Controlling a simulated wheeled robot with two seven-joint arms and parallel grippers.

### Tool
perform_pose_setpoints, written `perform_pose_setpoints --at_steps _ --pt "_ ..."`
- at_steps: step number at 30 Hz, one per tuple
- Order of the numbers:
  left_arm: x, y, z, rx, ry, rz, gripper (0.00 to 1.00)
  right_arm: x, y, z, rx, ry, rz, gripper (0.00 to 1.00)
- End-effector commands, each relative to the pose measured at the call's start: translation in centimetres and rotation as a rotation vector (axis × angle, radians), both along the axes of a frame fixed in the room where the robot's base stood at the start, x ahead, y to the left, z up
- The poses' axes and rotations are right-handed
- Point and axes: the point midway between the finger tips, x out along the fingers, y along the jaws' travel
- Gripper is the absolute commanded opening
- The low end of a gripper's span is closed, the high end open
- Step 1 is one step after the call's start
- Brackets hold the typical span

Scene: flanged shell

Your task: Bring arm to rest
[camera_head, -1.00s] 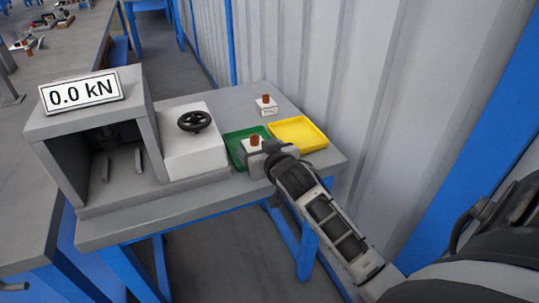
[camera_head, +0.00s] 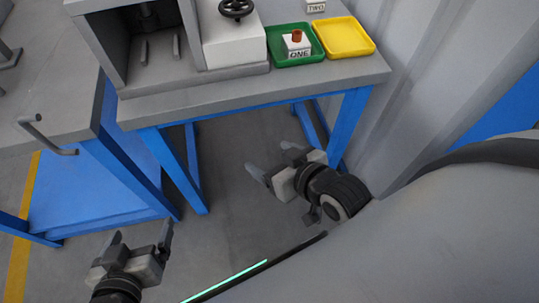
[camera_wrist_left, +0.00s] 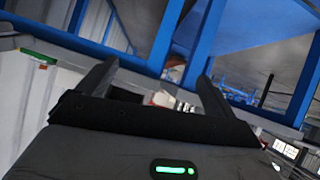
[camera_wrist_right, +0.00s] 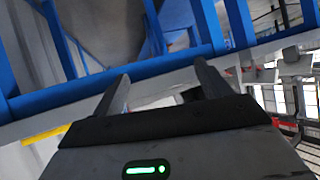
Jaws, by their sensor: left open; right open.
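My left gripper (camera_head: 141,235) is low at the bottom left of the head view, over the floor. It is open and empty; its fingers also show in the left wrist view (camera_wrist_left: 155,85). My right gripper (camera_head: 271,160) is open and empty in front of the bench, below the level of its top. Its spread fingers also show in the right wrist view (camera_wrist_right: 162,82), with nothing between them. A white block labelled ONE (camera_head: 297,48) with a copper-coloured top stands in the green tray (camera_head: 281,59), clear of both grippers.
The grey bench (camera_head: 240,91) on blue legs carries a press (camera_head: 160,75) with a black handwheel (camera_head: 236,9), a yellow tray (camera_head: 343,38) and a block labelled TWO (camera_head: 316,6). Another grey table (camera_head: 60,125) stands at left. A corrugated wall (camera_head: 440,60) is at right.

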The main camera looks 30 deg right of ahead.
Motion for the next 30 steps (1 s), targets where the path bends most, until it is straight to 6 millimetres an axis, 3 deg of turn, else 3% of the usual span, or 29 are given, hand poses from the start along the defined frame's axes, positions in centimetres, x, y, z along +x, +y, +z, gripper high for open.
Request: perform_pose_setpoints --at_steps 1,5,12,17,30 --pt "0.0 0.0 0.0 0.000 0.000 0.000 0.92 -1.5 1.3 -0.6 0.021 0.020 0.028 0.76" --pt "0.0 0.0 0.0 0.000 0.000 0.000 0.92 -2.9 2.8 -1.0 0.041 0.034 0.060 0.76" --pt "0.0 0.0 0.2 -0.001 0.000 0.001 0.92 -2.9 2.7 -0.8 0.039 0.033 0.060 0.76" --pt "-0.1 0.2 2.2 0.023 0.005 -0.001 0.92 -2.9 2.4 0.5 0.008 0.047 0.065 0.76" --pt "-0.2 0.3 1.8 0.040 0.015 -0.003 0.92 -3.0 2.3 0.4 -0.009 0.053 0.068 0.76"
